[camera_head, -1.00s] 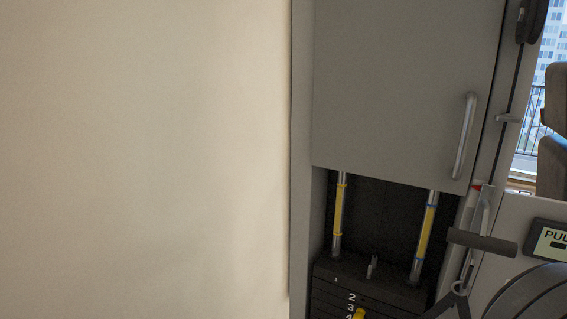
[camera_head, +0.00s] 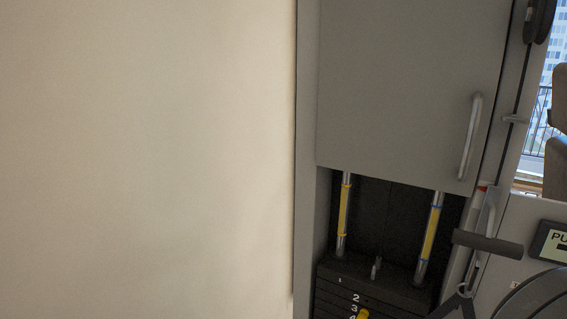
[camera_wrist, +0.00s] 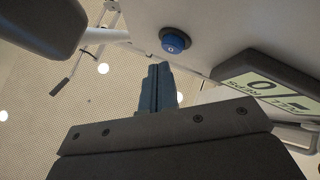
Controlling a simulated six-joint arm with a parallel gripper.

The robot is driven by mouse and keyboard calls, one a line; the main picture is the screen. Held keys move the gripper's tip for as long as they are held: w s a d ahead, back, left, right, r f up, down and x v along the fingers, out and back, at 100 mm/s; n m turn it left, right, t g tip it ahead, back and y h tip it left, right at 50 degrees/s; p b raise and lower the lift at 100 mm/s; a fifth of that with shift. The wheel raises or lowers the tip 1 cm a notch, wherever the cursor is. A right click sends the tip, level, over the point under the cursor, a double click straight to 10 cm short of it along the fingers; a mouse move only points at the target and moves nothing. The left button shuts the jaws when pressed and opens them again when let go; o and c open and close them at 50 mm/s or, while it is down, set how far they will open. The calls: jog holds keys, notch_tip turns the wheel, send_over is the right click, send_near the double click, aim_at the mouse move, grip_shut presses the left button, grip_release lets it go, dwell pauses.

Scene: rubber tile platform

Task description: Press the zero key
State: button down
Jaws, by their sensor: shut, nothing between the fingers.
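My gripper (camera_wrist: 158,72) is shut and empty, with its dark blue fingers together in the wrist view. A round blue knob or button (camera_wrist: 175,42) on a pale panel (camera_wrist: 225,28) is above and slightly right of the fingertips, with a visible gap in the picture. A dark-framed display (camera_wrist: 268,84) is to the right, with a 0-like figure and inverted lettering. In the head view the display (camera_head: 551,244) is cut off by the right edge and reads "PU". I cannot tell which part is the zero key. My gripper is not in the head view.
A grey cabinet (camera_head: 410,80) with a metal handle (camera_head: 470,137) stands above a numbered weight stack (camera_head: 376,283). A dark bar grip (camera_head: 488,243) sticks out at the right. A plain pale wall (camera_head: 140,160) fills the left. A dark padded part (camera_wrist: 42,25) is at the wrist view's upper left.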

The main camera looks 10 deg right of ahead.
jog(key=s+a, duration=0.3)
jog(key=shift+s+a, duration=0.15)
dwell(0.6)
